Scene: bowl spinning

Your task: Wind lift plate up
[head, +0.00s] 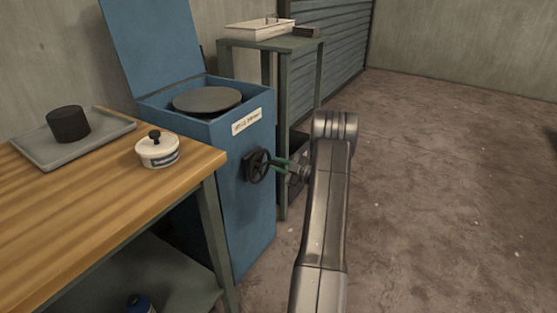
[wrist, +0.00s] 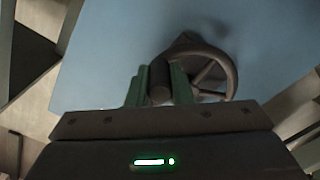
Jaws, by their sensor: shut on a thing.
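A blue cabinet (head: 240,190) stands in the middle with its lid raised. A round grey lift plate (head: 207,99) sits level near the top of its opening. A dark handwheel (head: 257,166) is on the cabinet's right face; it also shows in the wrist view (wrist: 228,66). My gripper (head: 281,166) reaches the wheel from the right. In the wrist view, its green fingers (wrist: 160,84) are shut on the wheel's dark handle knob (wrist: 160,86), which sits at the left of the wheel's rim. The fingers hide part of the knob and wheel.
A wooden bench (head: 100,200) at the left holds a grey tray (head: 105,142) with a dark cylinder (head: 68,124) and a white lidded pot (head: 157,151). A metal stand (head: 270,45) with a pale tray (head: 260,29) is behind. The floor at right is clear.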

